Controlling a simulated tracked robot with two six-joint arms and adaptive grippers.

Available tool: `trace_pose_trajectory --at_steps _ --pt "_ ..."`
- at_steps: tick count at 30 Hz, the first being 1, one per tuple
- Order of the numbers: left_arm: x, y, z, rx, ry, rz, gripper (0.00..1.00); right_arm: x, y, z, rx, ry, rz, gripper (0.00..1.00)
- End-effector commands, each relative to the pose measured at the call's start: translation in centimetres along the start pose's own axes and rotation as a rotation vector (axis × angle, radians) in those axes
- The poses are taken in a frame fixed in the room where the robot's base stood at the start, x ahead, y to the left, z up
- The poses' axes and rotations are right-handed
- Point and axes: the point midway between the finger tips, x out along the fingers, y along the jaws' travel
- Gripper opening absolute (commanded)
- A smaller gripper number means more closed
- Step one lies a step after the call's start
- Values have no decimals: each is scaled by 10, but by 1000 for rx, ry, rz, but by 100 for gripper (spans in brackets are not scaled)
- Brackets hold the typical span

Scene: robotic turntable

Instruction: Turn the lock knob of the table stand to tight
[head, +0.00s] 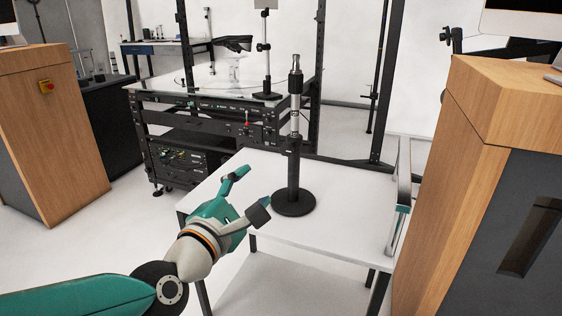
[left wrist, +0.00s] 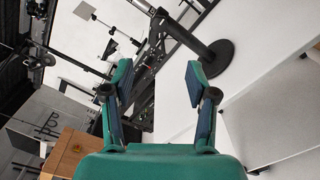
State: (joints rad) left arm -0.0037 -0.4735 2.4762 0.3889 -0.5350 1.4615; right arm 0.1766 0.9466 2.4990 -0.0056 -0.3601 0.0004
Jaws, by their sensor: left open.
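The table stand (head: 293,170) is a black upright post on a round black base, with a silvery upper section and a dark top. It stands on a small white table (head: 335,205). Its lock knob cannot be made out clearly around the collar. My left gripper (head: 248,193) is open and empty, left of the stand's base and apart from it. In the left wrist view, the open left gripper (left wrist: 158,80) shows with the table stand (left wrist: 216,57) beyond it, its post running to the upper left. My right gripper is not in view.
A black equipment rack (head: 215,112) with a glass top stands behind the table. A wooden cabinet (head: 470,150) stands close on the right, another (head: 50,130) at the left. A grey metal handle-like frame (head: 404,175) edges the table's right. The table's front is clear.

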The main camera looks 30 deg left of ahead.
Motion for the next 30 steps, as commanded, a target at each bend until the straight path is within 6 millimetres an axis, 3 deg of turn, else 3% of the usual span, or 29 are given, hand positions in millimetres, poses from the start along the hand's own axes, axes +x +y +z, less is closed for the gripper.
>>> trace_pose_trajectory --at_steps 8,21,30 --pt "34 0 0 -1 2 -1 58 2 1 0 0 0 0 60" --pt "128 1 0 1 2 0 58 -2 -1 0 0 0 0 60" --pt "162 2 -1 1 1 1 58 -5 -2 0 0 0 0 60"
